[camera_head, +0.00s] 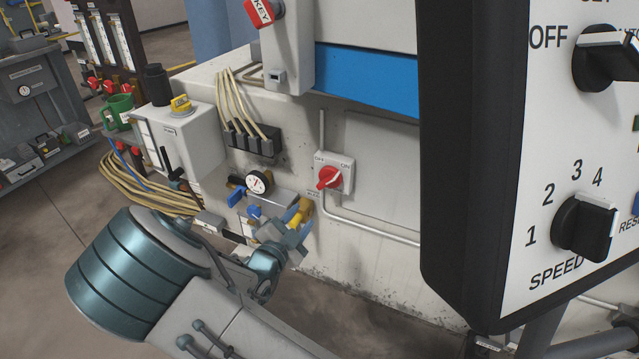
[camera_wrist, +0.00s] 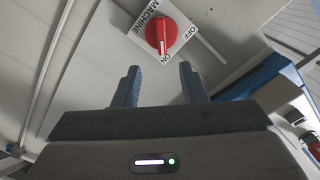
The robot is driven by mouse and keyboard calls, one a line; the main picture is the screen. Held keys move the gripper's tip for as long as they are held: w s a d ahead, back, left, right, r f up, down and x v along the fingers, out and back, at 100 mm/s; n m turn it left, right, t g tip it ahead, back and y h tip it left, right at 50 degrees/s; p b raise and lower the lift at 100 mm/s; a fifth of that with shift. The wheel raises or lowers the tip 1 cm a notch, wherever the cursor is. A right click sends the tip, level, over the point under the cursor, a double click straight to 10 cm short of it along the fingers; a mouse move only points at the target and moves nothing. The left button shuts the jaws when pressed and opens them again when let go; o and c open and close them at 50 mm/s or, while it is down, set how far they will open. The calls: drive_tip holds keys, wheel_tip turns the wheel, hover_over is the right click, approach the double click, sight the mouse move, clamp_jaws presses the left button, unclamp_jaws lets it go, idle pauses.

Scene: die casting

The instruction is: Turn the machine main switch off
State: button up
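The machine main switch (camera_head: 329,177) is a red rotary knob on a white plate, fixed to the pale machine wall. Its plate is marked OFF on the left and ON on the right in the head view, and the knob's white mark points toward ON. In the wrist view the red knob (camera_wrist: 161,36) is just ahead of the fingertips, with its white line toward ON. My gripper (camera_wrist: 160,78) is open and empty, its fingers apart below the knob in that picture and not touching it. In the head view my gripper (camera_head: 289,228) is below and left of the switch.
A pressure gauge (camera_head: 258,182) and blue valve handles are left of the switch, near my gripper. A conduit (camera_head: 370,230) runs right from below it. A large control panel (camera_head: 560,150) fills the right foreground. Coiled yellow hoses (camera_head: 150,190) hang at left.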

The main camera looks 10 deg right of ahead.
sight(325, 185)
drive_tip(key=b+x, duration=0.1)
drive_tip(key=x, duration=0.6)
drive_tip(key=b+x, duration=0.1)
drive_tip(key=x, duration=0.5)
drive_tip(key=shift+w+d+r, duration=0.25)
drive_tip(key=shift+w, duration=0.05)
clamp_jaws()
